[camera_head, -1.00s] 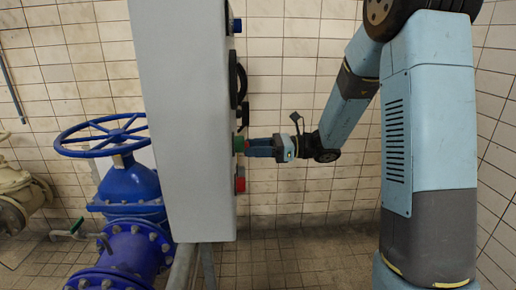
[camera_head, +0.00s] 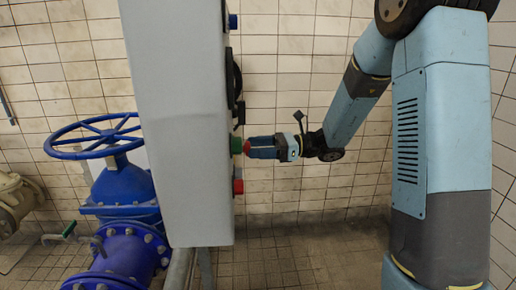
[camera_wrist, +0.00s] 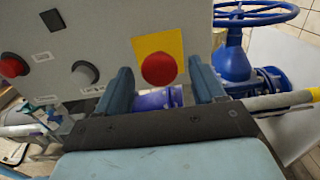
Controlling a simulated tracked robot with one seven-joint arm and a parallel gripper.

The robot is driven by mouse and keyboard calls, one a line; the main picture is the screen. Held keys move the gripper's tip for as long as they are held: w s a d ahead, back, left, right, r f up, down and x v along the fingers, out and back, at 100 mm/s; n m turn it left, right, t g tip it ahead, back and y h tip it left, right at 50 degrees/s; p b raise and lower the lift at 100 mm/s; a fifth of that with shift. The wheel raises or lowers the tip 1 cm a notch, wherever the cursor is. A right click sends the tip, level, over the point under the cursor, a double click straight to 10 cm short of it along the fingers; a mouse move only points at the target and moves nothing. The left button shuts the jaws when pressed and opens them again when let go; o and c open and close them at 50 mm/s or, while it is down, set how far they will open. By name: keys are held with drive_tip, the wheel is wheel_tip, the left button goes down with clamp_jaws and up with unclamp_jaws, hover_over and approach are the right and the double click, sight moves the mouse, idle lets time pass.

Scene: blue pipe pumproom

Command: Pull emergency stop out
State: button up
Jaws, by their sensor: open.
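The emergency stop is a round red button on a yellow square plate; in the wrist view its red head (camera_wrist: 159,68) shows between my open finger tips and a little beyond them. In the head view a red knob (camera_head: 246,147) shows at my finger tips, by the side of the grey cabinet. My gripper (camera_head: 252,148) is level with it and points left at the cabinet's control face. In the wrist view the gripper (camera_wrist: 163,88) is open, one finger on each side of the button. I cannot tell whether either finger touches it.
The grey cabinet (camera_head: 182,120) carries a green control (camera_head: 236,144), a lower red control (camera_head: 238,186), a blue one (camera_head: 233,22) and a dark handle (camera_head: 237,75). A blue valve with handwheel (camera_head: 95,135) stands left. Tiled floor (camera_head: 300,250) is clear below my arm.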

drive_tip(key=d, duration=1.4)
drive_tip(key=shift+w, duration=0.35)
drive_tip(key=shift+a+f, duration=0.1)
